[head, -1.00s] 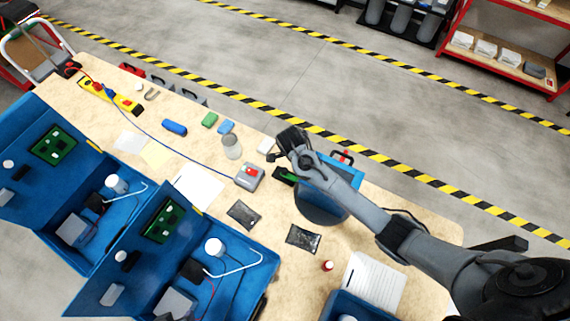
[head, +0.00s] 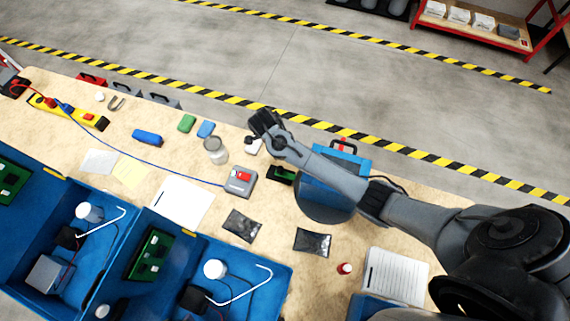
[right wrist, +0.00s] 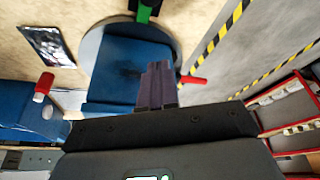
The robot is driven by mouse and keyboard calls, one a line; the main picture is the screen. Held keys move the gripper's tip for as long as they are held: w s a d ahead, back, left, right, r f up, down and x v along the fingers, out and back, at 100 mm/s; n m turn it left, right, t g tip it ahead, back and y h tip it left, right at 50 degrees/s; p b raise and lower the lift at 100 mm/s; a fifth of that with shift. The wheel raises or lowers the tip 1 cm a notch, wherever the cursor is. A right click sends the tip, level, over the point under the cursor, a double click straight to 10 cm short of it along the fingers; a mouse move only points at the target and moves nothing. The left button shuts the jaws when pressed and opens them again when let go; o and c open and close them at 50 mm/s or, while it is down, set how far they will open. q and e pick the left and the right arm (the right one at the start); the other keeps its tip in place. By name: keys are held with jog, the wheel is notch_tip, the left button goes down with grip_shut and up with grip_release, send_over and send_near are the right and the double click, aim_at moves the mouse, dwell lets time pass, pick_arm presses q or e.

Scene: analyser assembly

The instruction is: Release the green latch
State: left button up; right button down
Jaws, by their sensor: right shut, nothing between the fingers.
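The green latch (head: 281,174) is a small green piece with a dark part, at the left edge of the blue unit. It also shows at the top of the right wrist view (right wrist: 144,13). The blue unit (head: 348,162) stands on a round grey base (head: 322,212), partly hidden under my right arm. My right gripper (head: 262,120) is above the bench's far edge, up and left of the latch and apart from it. In the right wrist view its fingers (right wrist: 157,84) are together and empty, in front of the blue unit. My left gripper is not in view.
A grey box with a red button (head: 240,181), a glass jar (head: 215,149) and dark bags (head: 313,241) lie near the unit. Blue bins (head: 245,262) fill the front left. A red handle (right wrist: 194,80) stands out beside the unit. Bare bench shows between these things.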

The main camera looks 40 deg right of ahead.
send_over(285, 171)
jog(key=s+d, duration=0.2)
jog(key=d, duration=0.1)
jog(key=f, duration=0.9)
jog(key=shift+s, duration=0.2)
jog(key=shift+w+a+f, duration=0.15)
jog(key=shift+a+f, duration=0.05)
jog(key=shift+f, duration=0.1)
jog(key=shift+w+a+f, duration=0.1)
jog(key=shift+w+a, duration=0.3)
jog(key=shift+a, duration=0.2)
jog(key=shift+w+a+f, duration=0.1)
jog(key=shift+w+a, duration=0.3)
jog(key=shift+a, duration=0.15)
jog(key=shift+w+a, duration=0.1)
jog(key=shift+a, duration=0.1)
jog(key=shift+w, duration=0.1)
